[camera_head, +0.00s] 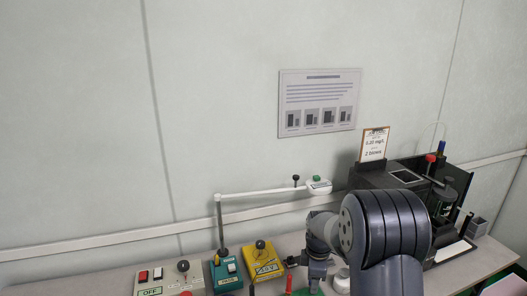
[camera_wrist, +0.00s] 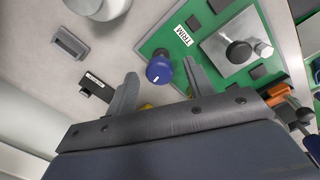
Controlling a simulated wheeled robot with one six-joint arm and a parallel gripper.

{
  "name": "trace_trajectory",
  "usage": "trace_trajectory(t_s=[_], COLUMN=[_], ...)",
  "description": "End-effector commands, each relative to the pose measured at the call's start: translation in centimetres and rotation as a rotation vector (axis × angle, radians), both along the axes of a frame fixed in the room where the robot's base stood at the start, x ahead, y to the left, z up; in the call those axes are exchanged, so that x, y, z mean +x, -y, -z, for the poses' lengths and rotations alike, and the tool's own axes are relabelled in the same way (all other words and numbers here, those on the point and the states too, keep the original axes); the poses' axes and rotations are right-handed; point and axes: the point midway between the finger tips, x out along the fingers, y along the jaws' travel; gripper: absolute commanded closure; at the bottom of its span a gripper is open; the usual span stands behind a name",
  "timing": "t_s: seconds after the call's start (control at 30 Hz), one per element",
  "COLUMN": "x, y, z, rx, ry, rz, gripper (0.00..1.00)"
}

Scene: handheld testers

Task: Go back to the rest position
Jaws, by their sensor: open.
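In the wrist view my gripper (camera_wrist: 160,90) has its two grey fingers spread apart, with nothing between them that I can see held. A blue knob (camera_wrist: 159,69) on a green board (camera_wrist: 206,50) marked TRIM shows between and beyond the fingertips; I cannot tell whether the fingers touch it. In the head view my dark arm covers the right of the bench, and my gripper's fingers are hidden or too small to make out.
A teal box (camera_head: 226,276), a yellow tester (camera_head: 263,262) and a white switch panel (camera_head: 168,280) stand left of my arm. A white lamp arm (camera_head: 262,192) reaches above them. A black machine (camera_head: 388,177) with a sign stands behind right.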

Motion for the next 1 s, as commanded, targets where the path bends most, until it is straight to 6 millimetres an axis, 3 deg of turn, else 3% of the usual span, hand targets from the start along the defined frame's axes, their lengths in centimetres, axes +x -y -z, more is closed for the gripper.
trace_trajectory(t_s=[0.6, 1.0], x=[-0.04, -0.03], y=[0.11, 0.11], z=[-0.01, 0.02], rx=[0.001, 0.000], ry=[-0.001, 0.000], rz=[-0.446, -0.518], gripper=[0.50, 0.50])
